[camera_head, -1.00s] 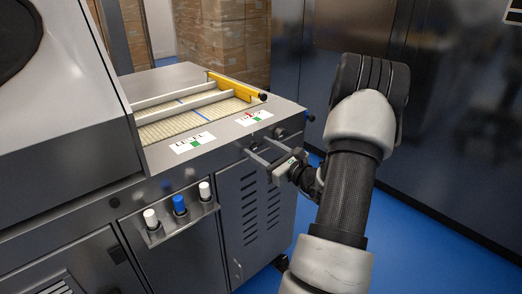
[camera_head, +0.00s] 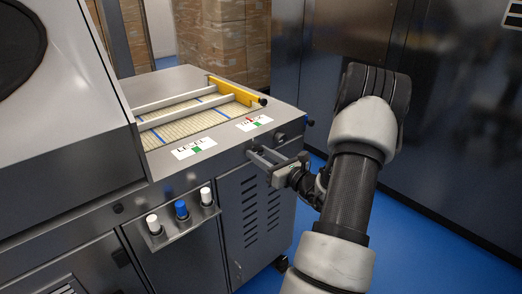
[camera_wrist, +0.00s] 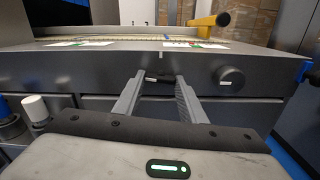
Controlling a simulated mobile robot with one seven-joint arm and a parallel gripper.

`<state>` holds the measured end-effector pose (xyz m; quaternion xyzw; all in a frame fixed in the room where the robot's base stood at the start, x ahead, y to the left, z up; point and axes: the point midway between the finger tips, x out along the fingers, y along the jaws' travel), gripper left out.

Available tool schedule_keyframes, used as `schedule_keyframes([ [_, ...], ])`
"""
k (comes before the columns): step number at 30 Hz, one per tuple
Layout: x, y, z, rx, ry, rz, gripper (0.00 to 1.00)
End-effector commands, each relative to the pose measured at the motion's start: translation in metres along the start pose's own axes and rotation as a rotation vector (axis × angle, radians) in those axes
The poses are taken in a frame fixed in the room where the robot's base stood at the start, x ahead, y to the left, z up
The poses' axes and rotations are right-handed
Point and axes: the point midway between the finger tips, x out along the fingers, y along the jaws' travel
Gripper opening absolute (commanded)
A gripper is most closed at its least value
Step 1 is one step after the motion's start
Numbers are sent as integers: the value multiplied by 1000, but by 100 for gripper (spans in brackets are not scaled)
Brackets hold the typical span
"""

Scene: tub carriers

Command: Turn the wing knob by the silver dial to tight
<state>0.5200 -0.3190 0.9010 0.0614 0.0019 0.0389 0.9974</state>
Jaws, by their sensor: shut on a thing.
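A small dark wing knob (camera_wrist: 158,76) on the machine's grey front panel shows in the wrist view, between my fingertips. My gripper (camera_wrist: 160,84) is shut on it, one finger on each side. In the head view my gripper (camera_head: 257,154) reaches the front panel from the right, and its fingers hide most of the knob there. A round grey knob or dial (camera_wrist: 231,76) sits to the right on the same panel, apart from my fingers. A white label with red and green marks (camera_head: 254,123) lies on the top edge above. The knob's pointing direction cannot be read.
Another label (camera_head: 194,149) lies further left on the top edge. A yellow bar (camera_head: 235,91) crosses the conveyor bed above. White and blue knobs (camera_head: 181,209) stand on a bracket at lower left. Blue floor (camera_head: 390,215) is open to the right of the machine.

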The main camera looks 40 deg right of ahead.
Motion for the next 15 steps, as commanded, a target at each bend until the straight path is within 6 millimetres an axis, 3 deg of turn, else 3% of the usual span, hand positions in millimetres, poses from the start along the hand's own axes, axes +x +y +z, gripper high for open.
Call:
schedule_keyframes([
  [15,-1,2,4,495,3,-3,15],
])
